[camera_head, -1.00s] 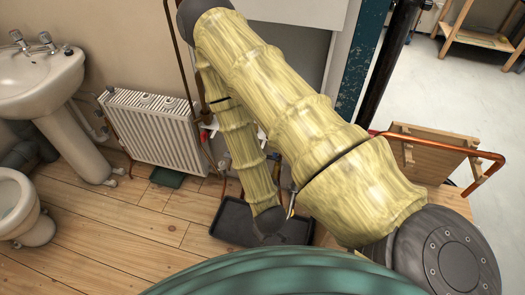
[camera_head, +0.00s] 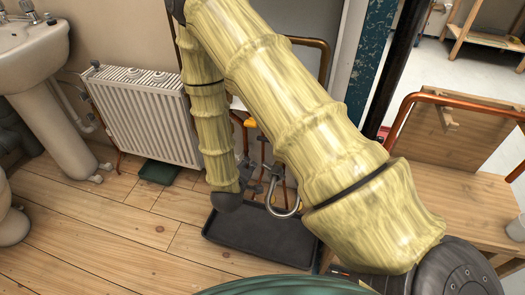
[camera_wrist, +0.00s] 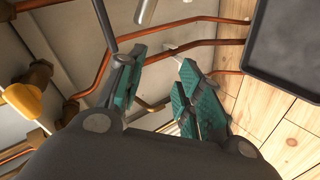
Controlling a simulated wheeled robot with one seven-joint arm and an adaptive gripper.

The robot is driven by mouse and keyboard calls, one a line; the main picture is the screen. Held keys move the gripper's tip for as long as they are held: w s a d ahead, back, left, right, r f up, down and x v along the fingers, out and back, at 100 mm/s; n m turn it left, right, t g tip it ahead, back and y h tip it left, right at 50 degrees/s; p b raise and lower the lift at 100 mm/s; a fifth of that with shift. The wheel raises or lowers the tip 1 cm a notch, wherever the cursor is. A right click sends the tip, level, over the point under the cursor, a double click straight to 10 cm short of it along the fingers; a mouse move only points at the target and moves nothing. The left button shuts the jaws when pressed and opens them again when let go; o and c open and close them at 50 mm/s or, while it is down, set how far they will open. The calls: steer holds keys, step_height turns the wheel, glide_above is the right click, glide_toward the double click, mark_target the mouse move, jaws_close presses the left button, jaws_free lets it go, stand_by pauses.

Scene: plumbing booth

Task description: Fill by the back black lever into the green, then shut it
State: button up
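My gripper (camera_wrist: 162,68) is open in the wrist view, its two teal-padded fingers apart with nothing held between them. It faces copper pipework near the wall. A dark bar (camera_wrist: 104,22) runs down from the top edge to beside the left finger; I cannot tell whether it is the back black lever or whether it touches. A yellow handle (camera_wrist: 22,101) sits on a brass valve at the left. In the head view an orange-yellow handle (camera_head: 243,122) shows behind my arm. My arm hides much of the pipework. No gauge or green zone can be made out.
A black tray (camera_head: 225,238) lies on the wooden floor, also in the wrist view (camera_wrist: 298,78). A curved metal spout (camera_head: 283,212) hangs over it. A white radiator (camera_head: 142,115), a flat green object (camera_head: 158,172) and a basin stand left. A wooden bench with copper pipe (camera_head: 455,101) stands right.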

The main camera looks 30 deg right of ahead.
steer(key=shift+w+d+r+g+h+b, duration=0.15)
steer(key=shift+w+d+g+h+b, duration=0.3)
steer(key=shift+w+d+h+b, duration=2.5)
steer(key=shift+s+d+r+g+b, duration=0.1)
steer(key=shift+d+g+b, duration=0.85)
steer(key=shift+b, duration=4.2)
steer(key=shift+w+d+r+h+b, duration=0.15)
steer(key=shift+w+d+h+b, duration=1.3)
steer(key=shift+d+b, duration=1.85)
steer(key=shift+a+b, duration=0.75)
jaws_close()
